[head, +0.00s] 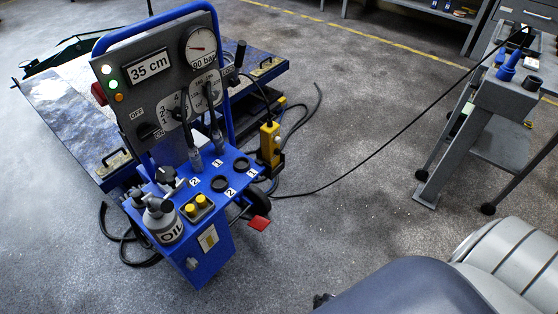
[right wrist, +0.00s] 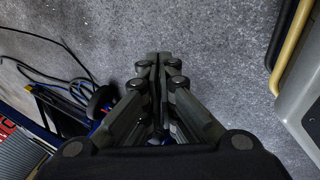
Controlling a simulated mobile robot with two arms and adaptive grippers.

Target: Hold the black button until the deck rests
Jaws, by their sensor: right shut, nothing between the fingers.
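The control cart (head: 215,190) is blue, with a grey upright panel. Its display (head: 150,66) reads 35 cm and its gauge (head: 200,47) is labelled 90 bar. A green lamp is lit. A yellow pendant (head: 268,145) hangs at the cart's right side; its buttons are too small to tell which is black. The blue deck (head: 62,112) lies behind the cart, partly hidden by it; its height off the floor is unclear. My right gripper (right wrist: 158,62) is shut and empty in the right wrist view, above bare floor, apart from the cart. My left gripper is not in view.
A black cable (head: 385,137) runs from near the cart to a grey workbench (head: 500,98) at the right. Hoses (head: 125,245) lie on the floor around the cart. The floor between cart and bench is otherwise clear.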

